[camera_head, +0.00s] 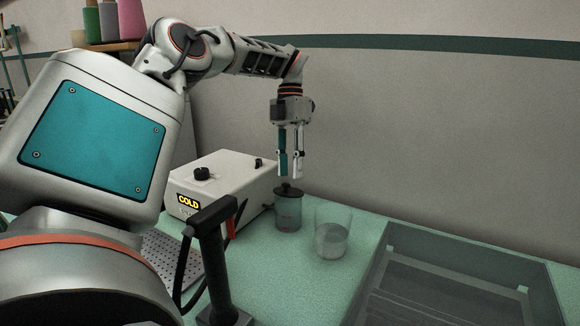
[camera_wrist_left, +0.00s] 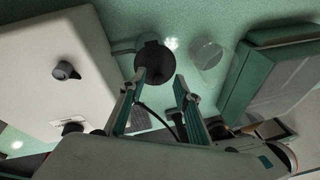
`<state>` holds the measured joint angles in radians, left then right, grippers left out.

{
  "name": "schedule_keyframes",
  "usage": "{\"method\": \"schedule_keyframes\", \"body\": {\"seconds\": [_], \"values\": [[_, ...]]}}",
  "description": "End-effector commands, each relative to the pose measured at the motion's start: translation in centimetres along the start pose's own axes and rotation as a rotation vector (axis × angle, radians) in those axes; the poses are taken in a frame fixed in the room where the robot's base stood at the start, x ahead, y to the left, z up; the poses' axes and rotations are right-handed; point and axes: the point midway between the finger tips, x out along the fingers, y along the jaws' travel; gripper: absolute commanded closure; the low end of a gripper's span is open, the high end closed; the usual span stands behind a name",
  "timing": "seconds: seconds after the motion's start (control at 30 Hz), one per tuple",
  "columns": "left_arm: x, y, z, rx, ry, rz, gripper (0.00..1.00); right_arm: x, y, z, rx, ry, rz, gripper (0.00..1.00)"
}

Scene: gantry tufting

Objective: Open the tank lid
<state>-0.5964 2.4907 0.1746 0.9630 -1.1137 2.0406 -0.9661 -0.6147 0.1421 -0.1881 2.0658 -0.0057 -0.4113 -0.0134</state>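A wide, low tank (camera_head: 385,268) stands at the front right of the head view, under a grey see-through top that looks flat and closed. In the left wrist view a green-framed box with a grey top (camera_wrist_left: 240,85) at the right looks like the same tank. My left gripper (camera_head: 290,176) points down with its fingers apart and nothing between them. It is just above a small jar (camera_head: 288,214) with a dark knobbed lid (camera_head: 287,190), to the left of the tank. In the left wrist view the dark lid (camera_wrist_left: 155,62) is beyond the open fingertips (camera_wrist_left: 160,79). My right gripper is not in view.
A clear glass beaker (camera_head: 332,234) stands between jar and tank. A white box marked COLD (camera_head: 222,180) is left of the jar. A black upright handle (camera_head: 213,240) and a perforated plate (camera_head: 172,262) are nearer. Green tabletop between beaker and handle is free.

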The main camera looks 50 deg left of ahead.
Motion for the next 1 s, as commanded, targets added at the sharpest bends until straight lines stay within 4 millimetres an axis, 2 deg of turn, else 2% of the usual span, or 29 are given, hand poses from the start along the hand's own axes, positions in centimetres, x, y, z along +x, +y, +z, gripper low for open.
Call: {"method": "schedule_keyframes", "body": {"seconds": [0.37,0.73,1.0], "values": [[-0.4,0.1,0.0,-0.001,-0.001,0.003,0.69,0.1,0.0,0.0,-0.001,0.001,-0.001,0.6],[-5.1,0.1,0.1,-0.004,-0.003,0.004,0.69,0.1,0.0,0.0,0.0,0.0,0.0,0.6],[-7.0,0.0,0.1,0.001,0.001,0.002,0.69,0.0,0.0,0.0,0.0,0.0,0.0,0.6]]}}
